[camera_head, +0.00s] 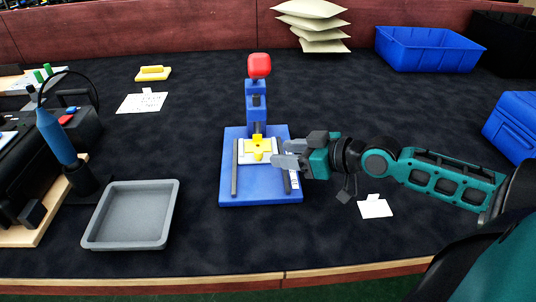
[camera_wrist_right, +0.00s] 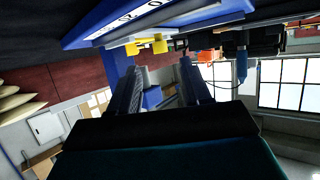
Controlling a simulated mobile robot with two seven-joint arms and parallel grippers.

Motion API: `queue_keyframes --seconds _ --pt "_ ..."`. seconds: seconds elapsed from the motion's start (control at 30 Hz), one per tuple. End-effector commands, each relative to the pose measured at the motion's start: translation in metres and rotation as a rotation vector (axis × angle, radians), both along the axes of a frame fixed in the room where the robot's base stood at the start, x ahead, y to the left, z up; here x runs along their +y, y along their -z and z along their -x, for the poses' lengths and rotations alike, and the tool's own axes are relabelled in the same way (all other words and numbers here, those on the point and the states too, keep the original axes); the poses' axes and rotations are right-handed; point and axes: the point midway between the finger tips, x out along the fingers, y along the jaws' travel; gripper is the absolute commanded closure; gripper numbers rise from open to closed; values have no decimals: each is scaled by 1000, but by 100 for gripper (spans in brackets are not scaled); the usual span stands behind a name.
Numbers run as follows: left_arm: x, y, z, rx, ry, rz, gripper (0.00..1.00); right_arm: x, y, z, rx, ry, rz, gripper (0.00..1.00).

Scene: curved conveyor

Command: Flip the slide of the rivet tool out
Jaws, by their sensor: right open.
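The rivet tool (camera_head: 256,100) stands upright mid-table, with a blue base plate (camera_head: 262,190), a blue column and a red knob (camera_head: 259,66) on top. Its slide (camera_head: 256,152), pale with a yellow cross-shaped piece, lies between two dark rails under the column. My right gripper (camera_head: 287,157) comes in from the right and is open and empty, with its fingertips close to the slide's right side. I cannot tell whether they touch it. In the right wrist view the two fingers (camera_wrist_right: 162,75) are apart below the blue base edge (camera_wrist_right: 150,17) and yellow parts (camera_wrist_right: 148,46). My left gripper is out of view.
A grey tray (camera_head: 130,243) lies at front left, near a black stand with a blue bottle-like tool (camera_head: 56,137). A white card (camera_head: 375,207) lies right of the base. A blue bin (camera_head: 428,50) and stacked pale bags (camera_head: 312,25) are at the back.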

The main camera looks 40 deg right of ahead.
Motion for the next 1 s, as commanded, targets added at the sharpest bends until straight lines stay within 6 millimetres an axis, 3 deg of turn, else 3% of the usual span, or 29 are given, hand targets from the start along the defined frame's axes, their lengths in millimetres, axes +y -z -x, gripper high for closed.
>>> queue_keyframes --seconds 0.5,1.0 --pt "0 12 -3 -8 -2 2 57 17 19 -42 -1 2 -2 52" --pt "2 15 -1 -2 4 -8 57 21 22 -48 0 -1 0 54"
